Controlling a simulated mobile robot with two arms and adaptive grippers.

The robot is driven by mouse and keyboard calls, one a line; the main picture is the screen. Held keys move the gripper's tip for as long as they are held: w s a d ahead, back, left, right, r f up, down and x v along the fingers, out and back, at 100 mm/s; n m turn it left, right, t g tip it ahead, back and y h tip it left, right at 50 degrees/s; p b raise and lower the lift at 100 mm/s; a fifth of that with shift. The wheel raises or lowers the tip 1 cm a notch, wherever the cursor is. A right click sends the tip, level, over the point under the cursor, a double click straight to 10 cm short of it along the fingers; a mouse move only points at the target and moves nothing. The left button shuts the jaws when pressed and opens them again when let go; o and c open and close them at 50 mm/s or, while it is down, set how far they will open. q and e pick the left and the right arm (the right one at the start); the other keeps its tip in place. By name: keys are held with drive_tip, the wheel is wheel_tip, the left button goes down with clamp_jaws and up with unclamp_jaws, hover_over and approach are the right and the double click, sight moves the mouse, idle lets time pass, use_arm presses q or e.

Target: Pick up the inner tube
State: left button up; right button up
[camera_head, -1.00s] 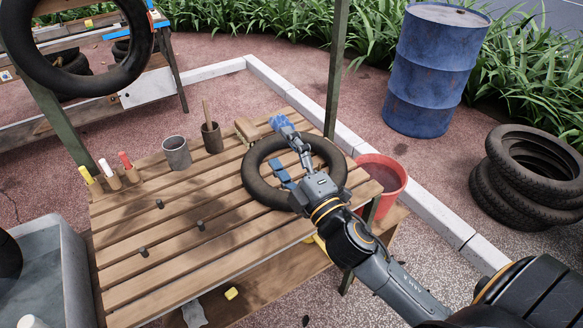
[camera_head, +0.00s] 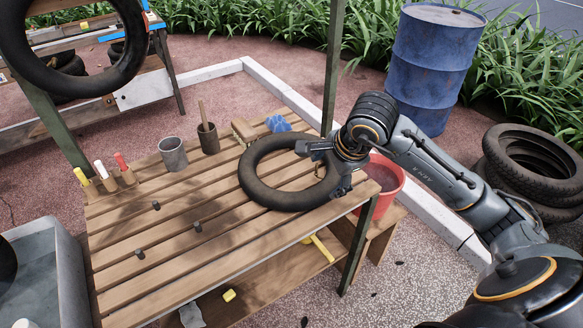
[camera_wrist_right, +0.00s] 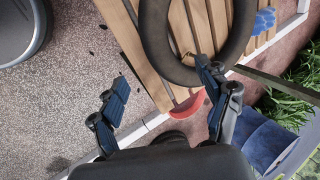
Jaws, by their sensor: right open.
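The inner tube (camera_head: 258,190) is a dark ring lying flat on the slatted wooden table (camera_head: 130,255), near its right end. Its lower curve also shows in the right wrist view (camera_wrist_right: 160,50). My right gripper (camera_head: 323,168) is open and empty at the tube's right side, hiding part of the ring. In the wrist view its fingers (camera_wrist_right: 162,82) are wide apart. One finger overlaps the tube's edge and the other is outside the ring, over the ground. I cannot tell whether either touches the tube. My left gripper is not in view.
A blue sponge-like item (camera_head: 278,123) and a brush (camera_head: 243,130) lie behind the tube. Two cups (camera_head: 173,154) and several markers (camera_head: 103,172) stand farther left. A red bucket (camera_head: 384,180) is beside the table's right end. Another dark ring (camera_head: 130,62) hangs at upper left.

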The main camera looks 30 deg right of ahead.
sight(316, 194)
drive_tip(key=x, duration=0.8)
drive_tip(key=shift+d+f+p, duration=0.2)
drive_tip(key=shift+p, duration=0.1)
drive_tip(key=x, duration=0.2)
drive_tip(key=p+x, duration=0.1)
drive_tip(key=x, duration=0.1)
drive_tip(key=shift+s+d+f, duration=0.2)
drive_tip(key=shift+s, duration=0.05)
drive_tip(key=shift+w+f, duration=0.25)
drive_tip(key=shift+f, duration=0.25)
drive_tip(key=shift+r, duration=0.1)
drive_tip(key=c, duration=1.2)
